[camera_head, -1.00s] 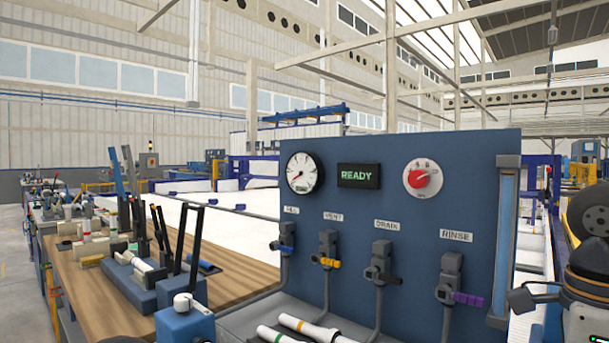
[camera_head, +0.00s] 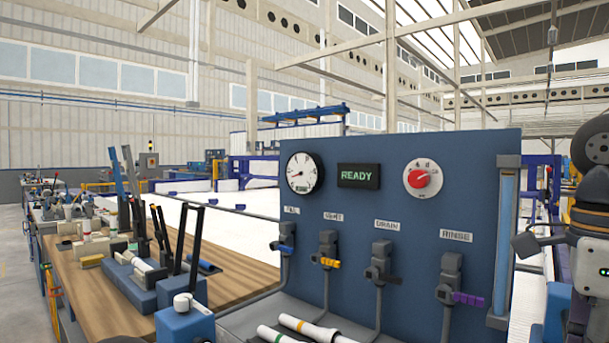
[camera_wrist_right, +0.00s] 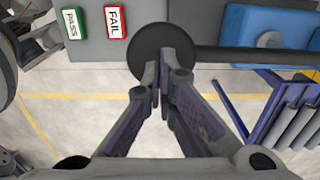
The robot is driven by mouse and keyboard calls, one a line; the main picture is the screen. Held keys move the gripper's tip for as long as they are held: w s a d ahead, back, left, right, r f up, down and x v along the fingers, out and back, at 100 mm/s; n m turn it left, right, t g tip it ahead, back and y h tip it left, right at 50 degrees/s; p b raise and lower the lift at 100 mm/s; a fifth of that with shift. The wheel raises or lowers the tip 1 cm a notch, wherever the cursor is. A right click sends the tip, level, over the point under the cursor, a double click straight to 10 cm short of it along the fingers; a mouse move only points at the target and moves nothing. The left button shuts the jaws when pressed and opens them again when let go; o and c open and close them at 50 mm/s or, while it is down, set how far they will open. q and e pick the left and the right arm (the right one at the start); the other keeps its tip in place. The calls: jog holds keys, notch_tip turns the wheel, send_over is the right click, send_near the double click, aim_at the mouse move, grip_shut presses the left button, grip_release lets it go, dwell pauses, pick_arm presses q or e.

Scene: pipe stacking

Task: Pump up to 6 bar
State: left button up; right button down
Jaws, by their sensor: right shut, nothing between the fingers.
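The round white pressure gauge (camera_head: 302,172) is at the upper left of the blue panel (camera_head: 400,260). Its needle is small and its figures are too blurred to read. Beside it the display (camera_head: 358,176) reads READY. In the right wrist view my right gripper (camera_wrist_right: 162,85) is shut and empty, its fingertips in front of a dark round disc (camera_wrist_right: 150,48). A dark bar (camera_wrist_right: 250,57) runs right from the disc. I cannot tell whether the fingers touch the disc. My right arm shows at the right edge of the head view. My left gripper is out of view.
A red knob (camera_head: 422,179) and several valves, including DRAIN (camera_head: 381,262) and RINSE (camera_head: 450,282), are on the panel. A wooden bench (camera_head: 236,276) stands left. PASS (camera_wrist_right: 74,22) and FAIL (camera_wrist_right: 115,21) buttons show in the wrist view.

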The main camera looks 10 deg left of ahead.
jog(key=shift+f, duration=0.1)
jog(key=f, duration=0.8)
jog(key=shift+w+d+f, duration=0.15)
jog(key=shift+w+f, duration=0.15)
jog(key=shift+f, duration=0.05)
jog(key=r, duration=0.9)
jog(key=shift+s+a, duration=0.2)
jog(key=shift+s, duration=0.15)
